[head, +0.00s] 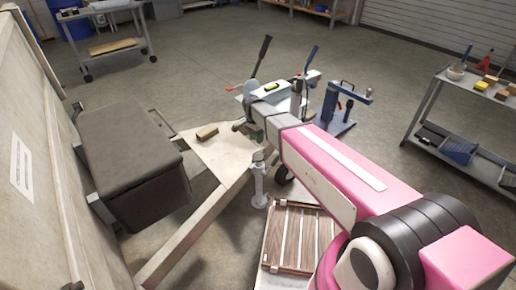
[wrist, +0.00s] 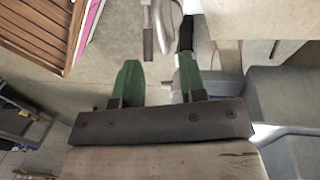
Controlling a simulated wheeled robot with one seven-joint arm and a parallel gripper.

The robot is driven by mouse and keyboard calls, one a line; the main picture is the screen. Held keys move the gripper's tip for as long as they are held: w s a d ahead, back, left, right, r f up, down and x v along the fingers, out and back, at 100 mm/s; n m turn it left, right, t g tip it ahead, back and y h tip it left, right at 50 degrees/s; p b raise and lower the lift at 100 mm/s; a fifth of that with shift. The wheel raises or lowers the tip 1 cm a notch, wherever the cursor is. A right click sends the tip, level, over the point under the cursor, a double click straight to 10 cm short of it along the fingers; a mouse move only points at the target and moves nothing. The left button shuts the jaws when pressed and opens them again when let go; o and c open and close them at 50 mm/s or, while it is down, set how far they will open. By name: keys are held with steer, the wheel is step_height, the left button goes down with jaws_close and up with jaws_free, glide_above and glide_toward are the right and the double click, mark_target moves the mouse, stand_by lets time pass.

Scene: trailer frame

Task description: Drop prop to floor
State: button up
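A pale metal post with a round foot (head: 259,185), which may be the prop, stands beside the trailer's drawbar in the head view. In the wrist view my gripper (wrist: 159,80) shows two green fingers spread apart, with floor visible between them. The black-gripped lever lies close to the right finger; contact is unclear. In the head view, my pink arm reaches over the trailer's front end and my gripper is mostly hidden.
The pale trailer frame (head: 190,228) has a dark box (head: 130,150) on it and a wood block (head: 207,133). A slatted wooden panel (head: 300,238) lies near my arm. A blue-based stand (head: 335,122) is behind the coupling. A tool cart (head: 462,145) stands right; open floor lies beyond.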

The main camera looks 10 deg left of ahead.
steer(key=shift+s+d+f, duration=0.1)
steer(key=shift+d+f, duration=0.05)
steer(key=shift+f, duration=0.8)
steer(key=shift+s+d+f, duration=0.15)
steer(key=shift+f, duration=0.85)
steer(key=shift+s+d+f, duration=0.1)
steer(key=shift+d+f, duration=0.05)
steer(key=shift+f, duration=0.8)
jaws_close()
